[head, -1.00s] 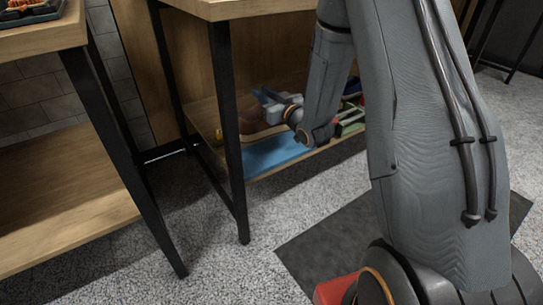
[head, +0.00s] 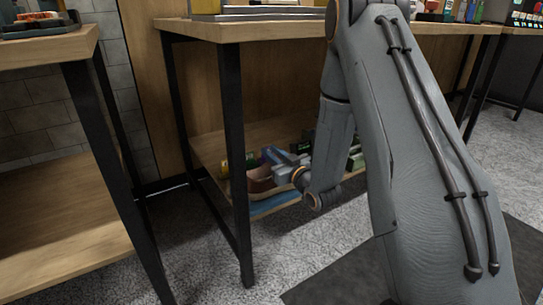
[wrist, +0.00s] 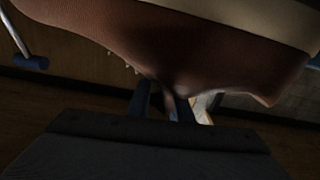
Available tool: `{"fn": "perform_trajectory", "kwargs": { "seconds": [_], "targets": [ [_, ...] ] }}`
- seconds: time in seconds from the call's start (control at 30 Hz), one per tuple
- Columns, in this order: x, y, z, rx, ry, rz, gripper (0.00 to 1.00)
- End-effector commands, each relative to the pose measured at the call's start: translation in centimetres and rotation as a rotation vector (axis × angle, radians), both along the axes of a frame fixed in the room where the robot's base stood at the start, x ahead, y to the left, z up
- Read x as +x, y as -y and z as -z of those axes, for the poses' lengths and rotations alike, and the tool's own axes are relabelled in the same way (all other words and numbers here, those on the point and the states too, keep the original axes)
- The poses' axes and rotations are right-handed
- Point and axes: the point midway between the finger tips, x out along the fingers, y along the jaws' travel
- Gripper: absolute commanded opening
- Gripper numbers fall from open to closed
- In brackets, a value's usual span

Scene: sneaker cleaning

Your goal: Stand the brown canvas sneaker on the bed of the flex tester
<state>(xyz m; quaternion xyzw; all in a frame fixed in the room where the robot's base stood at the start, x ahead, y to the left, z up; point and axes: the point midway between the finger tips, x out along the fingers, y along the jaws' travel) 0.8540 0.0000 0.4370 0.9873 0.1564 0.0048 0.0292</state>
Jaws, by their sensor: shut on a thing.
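The brown sneaker (head: 259,182) with a pale sole is at the lower shelf of the workbench in the head view. In the wrist view the sneaker (wrist: 190,50) fills the top, its brown upper facing me and its pale sole strip along the upper right edge. My gripper (head: 284,165) reaches in under the bench top and is shut on the sneaker; its dark fingers (wrist: 165,103) meet the upper's edge in the wrist view. I cannot tell whether the sneaker touches the shelf. I cannot surely make out the flex tester.
A blue mat (head: 275,204) lies on the lower shelf (head: 208,153), with several other items around, including a yellow one (head: 223,170). A black bench leg (head: 236,165) stands close in front at left. The bench top (head: 285,30) is overhead and carries equipment (head: 255,10).

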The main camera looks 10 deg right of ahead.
Motion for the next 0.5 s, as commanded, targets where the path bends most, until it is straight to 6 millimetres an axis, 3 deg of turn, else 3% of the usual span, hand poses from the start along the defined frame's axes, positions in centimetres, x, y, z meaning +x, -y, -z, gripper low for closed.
{"fn": "perform_trajectory", "kwargs": {
  "seconds": [0.27, 0.3, 0.4, 0.5],
  "targets": [
    [0.02, 0.01, 0.07, 0.0, 0.002, 0.0, 0.0],
    [0.0, 0.0, 0.08, 0.0, 0.001, 0.0, 0.24],
    [0.0, 0.0, 0.06, 0.0, 0.001, 0.0, 0.38],
    [0.0, 0.0, 0.06, 0.0, 0.001, 0.0, 0.38]
  ]
}}
